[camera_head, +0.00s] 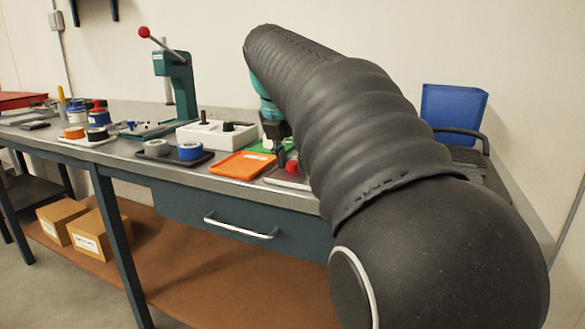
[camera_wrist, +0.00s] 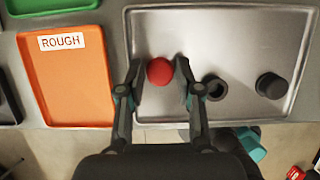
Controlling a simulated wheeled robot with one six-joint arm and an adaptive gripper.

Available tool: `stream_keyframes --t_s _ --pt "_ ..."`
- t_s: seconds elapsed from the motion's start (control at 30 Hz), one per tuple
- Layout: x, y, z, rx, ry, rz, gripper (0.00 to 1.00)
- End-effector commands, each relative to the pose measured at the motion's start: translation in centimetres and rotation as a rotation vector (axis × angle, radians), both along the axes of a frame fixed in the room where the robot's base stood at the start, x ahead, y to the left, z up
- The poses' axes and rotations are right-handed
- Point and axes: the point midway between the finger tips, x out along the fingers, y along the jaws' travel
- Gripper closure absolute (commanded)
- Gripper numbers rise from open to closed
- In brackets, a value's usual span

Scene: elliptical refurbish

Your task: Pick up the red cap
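The red cap (camera_wrist: 160,71) is a small round piece on a grey metal tray (camera_wrist: 225,25). In the head view the red cap (camera_head: 292,167) shows beside my arm's dark covering. My gripper (camera_wrist: 160,82) is open, with one finger on each side of the cap. A narrow gap shows between each finger and the cap in the wrist view. In the head view my gripper (camera_head: 279,150) points down just above the tray area, partly hidden behind my arm.
A dark ring (camera_wrist: 214,88) and a black cap (camera_wrist: 270,85) stand on the same tray, right of the cap. An orange tray (camera_wrist: 68,85) labelled ROUGH and a green tray (camera_wrist: 50,4) lie to the left. A blue bin (camera_head: 453,107) stands at the back right.

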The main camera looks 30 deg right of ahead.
Motion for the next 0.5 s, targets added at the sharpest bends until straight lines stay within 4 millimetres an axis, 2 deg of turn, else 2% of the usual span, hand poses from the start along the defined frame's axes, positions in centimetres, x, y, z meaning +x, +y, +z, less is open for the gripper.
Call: stream_keyframes --t_s 0.1,0.17,0.2,0.5 --pt "0.0 0.01 0.04 0.0 0.0 0.0 0.65" --pt "0.0 0.01 0.04 0.0 0.0 0.0 0.8" --pt "0.01 0.02 0.04 0.0 0.0 0.0 0.82" --pt "0.01 0.02 0.09 0.0 0.0 0.0 0.83"
